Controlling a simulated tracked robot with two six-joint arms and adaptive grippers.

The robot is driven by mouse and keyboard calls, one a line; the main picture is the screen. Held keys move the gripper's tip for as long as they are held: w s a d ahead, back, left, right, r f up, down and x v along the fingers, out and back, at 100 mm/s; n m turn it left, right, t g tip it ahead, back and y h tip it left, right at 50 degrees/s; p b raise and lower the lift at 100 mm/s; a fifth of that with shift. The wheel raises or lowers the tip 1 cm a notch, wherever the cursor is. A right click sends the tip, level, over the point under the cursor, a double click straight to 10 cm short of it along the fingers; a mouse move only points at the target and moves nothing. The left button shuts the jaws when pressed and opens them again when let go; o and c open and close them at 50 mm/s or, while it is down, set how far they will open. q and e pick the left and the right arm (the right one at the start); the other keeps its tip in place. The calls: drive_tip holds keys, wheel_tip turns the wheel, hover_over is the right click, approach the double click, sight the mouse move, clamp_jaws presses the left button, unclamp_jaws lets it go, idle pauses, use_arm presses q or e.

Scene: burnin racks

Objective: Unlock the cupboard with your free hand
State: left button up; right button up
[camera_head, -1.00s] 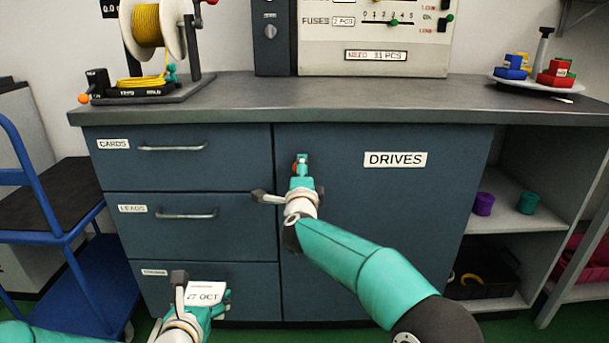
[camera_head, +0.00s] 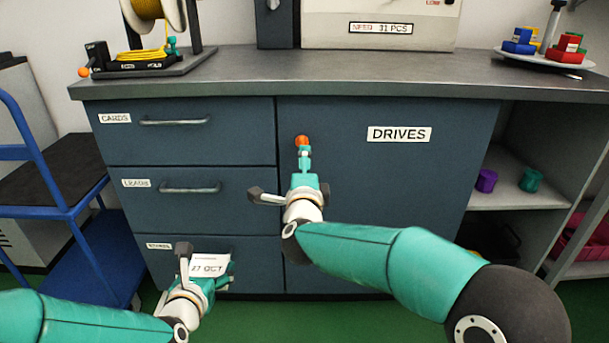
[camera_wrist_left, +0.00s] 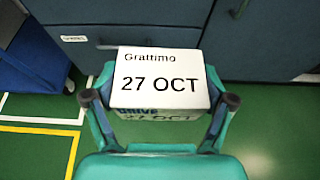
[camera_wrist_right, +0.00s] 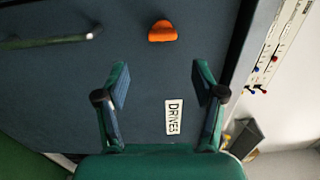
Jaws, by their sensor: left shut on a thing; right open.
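The cupboard door (camera_head: 380,200) is dark blue, labelled DRIVES, and looks closed. An orange knob (camera_head: 302,141) sits near its upper left edge; in the right wrist view the knob (camera_wrist_right: 162,32) lies ahead of the fingers. My right gripper (camera_head: 304,155) is in front of the door just below the knob; in the right wrist view it is open and empty, apart from the knob. My left gripper (camera_wrist_left: 158,100) is shut on a white box (camera_wrist_left: 160,75) marked "Grattimo 27 OCT", held low before the bottom drawer; the box (camera_head: 209,265) also shows in the head view.
Drawers (camera_head: 185,145) with bar handles are left of the door, all closed. The worktop (camera_head: 350,75) overhangs above, carrying a yellow wire spool (camera_head: 147,10) and a plate of coloured blocks (camera_head: 545,55). Open shelves (camera_head: 520,195) stand right, a blue trolley (camera_head: 60,210) left.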

drive_tip(key=shift+s, duration=1.5)
